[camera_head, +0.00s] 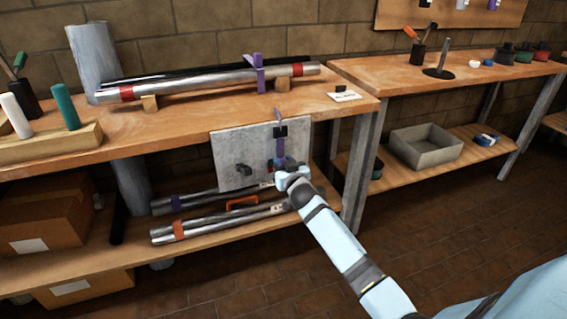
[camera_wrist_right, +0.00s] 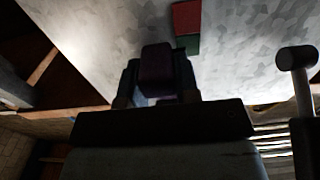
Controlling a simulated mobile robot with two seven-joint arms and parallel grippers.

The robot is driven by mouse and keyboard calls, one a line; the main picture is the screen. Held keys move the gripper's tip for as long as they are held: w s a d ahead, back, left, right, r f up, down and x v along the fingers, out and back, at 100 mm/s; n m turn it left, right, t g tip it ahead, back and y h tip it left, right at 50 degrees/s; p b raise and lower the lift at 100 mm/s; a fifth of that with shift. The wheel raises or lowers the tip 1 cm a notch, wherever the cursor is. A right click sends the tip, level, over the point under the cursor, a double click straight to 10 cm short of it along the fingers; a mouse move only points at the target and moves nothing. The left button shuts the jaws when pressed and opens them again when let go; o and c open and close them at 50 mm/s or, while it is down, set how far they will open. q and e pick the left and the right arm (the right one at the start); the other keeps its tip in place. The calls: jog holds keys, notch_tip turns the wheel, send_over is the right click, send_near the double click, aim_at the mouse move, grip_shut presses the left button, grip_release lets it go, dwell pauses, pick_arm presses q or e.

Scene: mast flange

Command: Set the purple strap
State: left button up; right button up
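A purple strap piece (camera_head: 258,73) stands upright around the silver mast tube (camera_head: 215,83) on the bench. More purple (camera_head: 271,122) hangs below it, in front of a grey plate (camera_head: 234,150) at the bench's front edge. A black piece (camera_head: 280,131) sits along this hanging part. My right gripper (camera_head: 284,166) is at its lower end, close to the plate. In the right wrist view a purple block (camera_wrist_right: 157,68) sits between the dark fingers, which appear closed on it; the contact is dark. A red and green mark (camera_wrist_right: 187,25) shows on the plate beyond. My left gripper is out of view.
Tubes with purple and orange bands (camera_head: 179,229) lie on the lower shelf (camera_head: 215,249) beneath. A white card (camera_head: 344,96) lies at the bench's right end. A grey bin (camera_head: 425,147) stands farther right.

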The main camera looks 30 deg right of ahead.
jog(key=o, duration=0.4)
jog(key=shift+o, duration=0.2)
jog(key=shift+s+a, duration=0.1)
jog(key=shift+s, duration=0.3)
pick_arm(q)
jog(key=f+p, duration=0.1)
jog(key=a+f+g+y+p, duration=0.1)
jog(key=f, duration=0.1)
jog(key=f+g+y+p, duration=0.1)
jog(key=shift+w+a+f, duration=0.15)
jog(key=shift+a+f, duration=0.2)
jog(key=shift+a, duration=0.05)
pick_arm(e)
jog(key=v, duration=1.3)
